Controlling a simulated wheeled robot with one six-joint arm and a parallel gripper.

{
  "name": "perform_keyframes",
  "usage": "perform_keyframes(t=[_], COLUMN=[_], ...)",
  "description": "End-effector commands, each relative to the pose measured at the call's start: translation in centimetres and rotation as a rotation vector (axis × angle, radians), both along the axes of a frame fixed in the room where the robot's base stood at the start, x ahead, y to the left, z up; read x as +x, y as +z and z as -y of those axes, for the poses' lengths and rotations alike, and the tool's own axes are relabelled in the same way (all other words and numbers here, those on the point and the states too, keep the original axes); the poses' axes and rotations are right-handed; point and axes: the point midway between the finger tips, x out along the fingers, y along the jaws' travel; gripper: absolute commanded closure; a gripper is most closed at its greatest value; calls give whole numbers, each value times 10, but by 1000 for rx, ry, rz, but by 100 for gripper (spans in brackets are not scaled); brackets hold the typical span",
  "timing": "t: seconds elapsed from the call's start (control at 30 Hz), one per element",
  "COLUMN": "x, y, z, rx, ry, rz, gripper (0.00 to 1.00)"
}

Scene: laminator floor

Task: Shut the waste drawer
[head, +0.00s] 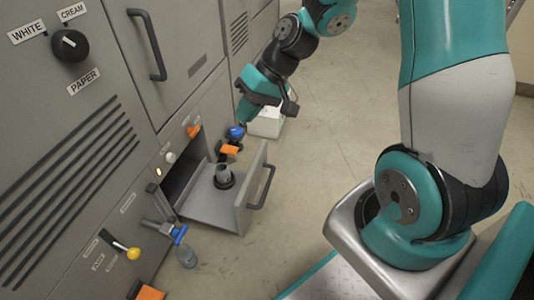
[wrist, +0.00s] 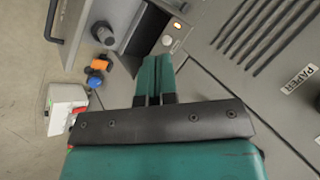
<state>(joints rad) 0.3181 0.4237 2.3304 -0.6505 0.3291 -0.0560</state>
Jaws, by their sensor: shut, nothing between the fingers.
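The waste drawer (head: 252,185) stands open, pulled out from the low part of the grey machine in the head view. Its front panel carries a dark bar handle (head: 263,188). A dark round-based object (head: 224,177) sits inside the drawer. In the wrist view the drawer (wrist: 88,22) shows at the upper left, with its handle (wrist: 52,22) at the far side. My gripper (head: 244,113) is above the drawer and apart from it, close to the machine's front. Its teal fingers (wrist: 159,78) are shut together with nothing between them.
Beyond the drawer are an orange-and-blue fitting (head: 230,149) and a white box (head: 266,124) on the floor. On the near side are a clear bottle (head: 186,256) under a blue valve and a yellow-knobbed lever (head: 132,253). The floor right of the drawer is clear.

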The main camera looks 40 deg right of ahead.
Motion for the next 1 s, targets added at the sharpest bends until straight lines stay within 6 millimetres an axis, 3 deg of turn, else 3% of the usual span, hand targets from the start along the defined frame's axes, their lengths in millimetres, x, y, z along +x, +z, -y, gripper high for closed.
perform_keyframes(t=[0.03, 0.2, 0.3, 0.4, 0.5, 0.67, 1.0], x=[12, 27, 21, 11, 5, 3, 39], y=[-30, -116, -159, -192, -211, -227, -273], z=[29, 111, 148, 172, 185, 190, 160], rx=[42, 159, 212, 249, 270, 280, 279], ry=[-104, -420, -580, -699, -775, -815, -808], rz=[-23, -34, -33, -31, -26, -24, -25], gripper=[100, 100, 100, 100, 100, 100, 100])
